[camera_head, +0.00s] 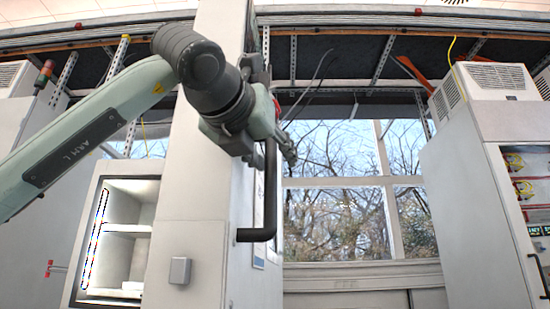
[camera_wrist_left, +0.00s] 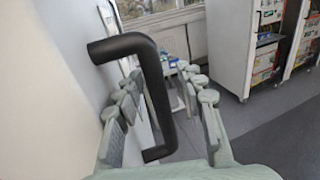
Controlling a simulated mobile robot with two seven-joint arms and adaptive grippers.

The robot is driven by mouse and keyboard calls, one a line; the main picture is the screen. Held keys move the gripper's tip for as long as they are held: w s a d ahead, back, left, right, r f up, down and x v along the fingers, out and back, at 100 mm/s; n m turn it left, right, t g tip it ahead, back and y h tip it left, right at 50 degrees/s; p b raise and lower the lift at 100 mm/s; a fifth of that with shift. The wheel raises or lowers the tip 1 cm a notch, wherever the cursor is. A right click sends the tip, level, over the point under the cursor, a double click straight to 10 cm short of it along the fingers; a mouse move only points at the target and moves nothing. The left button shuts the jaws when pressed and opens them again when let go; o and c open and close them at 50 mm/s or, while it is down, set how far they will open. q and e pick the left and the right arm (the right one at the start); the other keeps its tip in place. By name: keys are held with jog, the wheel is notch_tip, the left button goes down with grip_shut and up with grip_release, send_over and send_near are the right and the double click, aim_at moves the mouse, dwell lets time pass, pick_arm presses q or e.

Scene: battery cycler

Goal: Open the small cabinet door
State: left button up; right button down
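A black bar handle (camera_head: 270,190) stands upright on the right-facing side of a tall pale cabinet (camera_head: 195,210). That side, the small cabinet door (camera_head: 240,195), shows very obliquely, and I see no clear gap at its edge. My left gripper (camera_head: 284,140) is at the handle's upper part, partly hidden by its own wrist. In the left wrist view the handle (camera_wrist_left: 152,85) passes between the two fingers of my left gripper (camera_wrist_left: 163,95). The fingers are spread apart, with visible room on the handle's right. My right gripper is not in view.
An open white shelf compartment (camera_head: 127,240) is at the left of the cabinet. A small grey box (camera_head: 180,270) sits on the cabinet's front. Another tall cabinet (camera_head: 475,200) stands at the right, before a window (camera_head: 335,220). Grey floor (camera_wrist_left: 260,130) is clear in the wrist view.

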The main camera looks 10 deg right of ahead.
pick_arm(q)
jog(key=v, duration=1.1)
jog(key=shift+d, duration=0.1)
